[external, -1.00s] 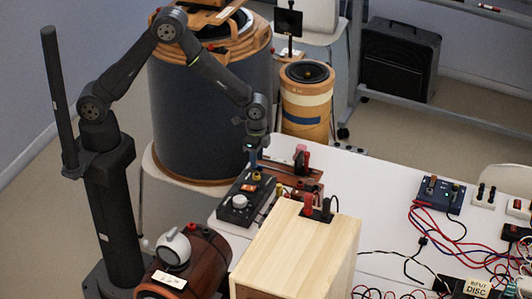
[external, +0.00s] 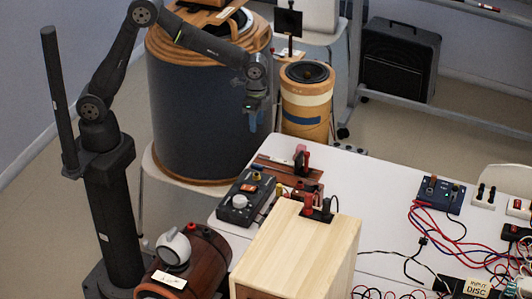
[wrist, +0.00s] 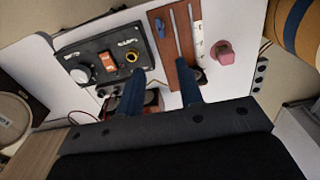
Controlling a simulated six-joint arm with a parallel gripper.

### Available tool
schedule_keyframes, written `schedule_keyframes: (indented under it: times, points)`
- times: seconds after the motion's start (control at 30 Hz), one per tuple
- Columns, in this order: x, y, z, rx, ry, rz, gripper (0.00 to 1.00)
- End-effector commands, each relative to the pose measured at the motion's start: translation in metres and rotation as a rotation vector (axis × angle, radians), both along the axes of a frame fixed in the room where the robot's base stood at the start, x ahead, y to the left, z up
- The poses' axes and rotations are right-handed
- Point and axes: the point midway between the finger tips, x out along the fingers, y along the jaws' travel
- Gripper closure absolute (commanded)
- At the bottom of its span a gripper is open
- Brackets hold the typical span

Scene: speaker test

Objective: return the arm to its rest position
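My gripper (external: 253,118) hangs in the air above the back left part of the table, fingers pointing down. In the wrist view my gripper (wrist: 164,84) shows two blue fingers set apart with nothing held between them. A black control box (external: 235,210) with a white knob, an orange-red switch and a yellow-ringed socket lies below it on the table. The box also shows in the wrist view (wrist: 92,62), beyond the left finger. My arm is raised and bent, clear of the table.
A brown wooden strip (external: 276,170) lies behind the box. A pale wooden cabinet (external: 300,245) stands in front, beside a dark brown rounded case (external: 205,262). A large dark drum (external: 205,115) and a smaller cylinder (external: 305,105) stand behind. The white tabletop (external: 375,190) has bare room mid-right.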

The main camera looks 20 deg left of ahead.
Motion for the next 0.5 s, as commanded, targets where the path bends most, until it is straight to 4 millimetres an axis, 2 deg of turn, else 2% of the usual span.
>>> schedule_keyframes:
  times: [0.27, 0.37, 0.5]
  points:
    - [0.0, 0.0, -0.007, 0.002, 0.001, 0.0, 0.66]
    - [0.0, 0.001, -0.019, 0.004, 0.001, 0.0, 0.66]
    - [0.0, 0.001, -0.044, 0.005, 0.002, 0.0, 0.66]
